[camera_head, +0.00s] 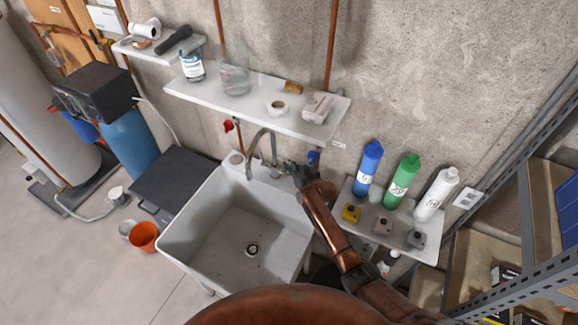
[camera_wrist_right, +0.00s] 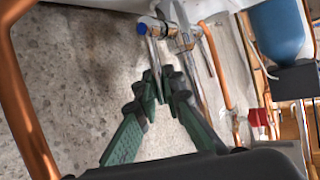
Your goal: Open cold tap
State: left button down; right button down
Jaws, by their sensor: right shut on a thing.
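The chrome tap is mounted on the back edge of the white sink (camera_head: 190,232), with its curved spout (camera_head: 262,138) over the basin. In the right wrist view the tap body (camera_wrist_right: 172,27) has a blue-marked end (camera_wrist_right: 141,28), with a thin metal lever (camera_wrist_right: 153,52) below it. My right gripper (camera_head: 297,168) is at the right part of the tap, just below a small blue part (camera_head: 313,157). In the wrist view its green fingers (camera_wrist_right: 168,88) are closed together on the lever's end. Their exact contact is partly hidden. My left gripper is out of view.
A shelf (camera_head: 245,108) with small items hangs above the sink. A lower shelf (camera_head: 345,215) at right holds blue, green and white bottles. A red valve (camera_head: 228,125) is left of the spout. Metal shelving (camera_head: 510,280) stands at far right.

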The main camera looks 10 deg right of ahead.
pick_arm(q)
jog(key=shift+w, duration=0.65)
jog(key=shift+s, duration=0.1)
pick_arm(e)
jog(key=shift+s+a+f, duration=0.1)
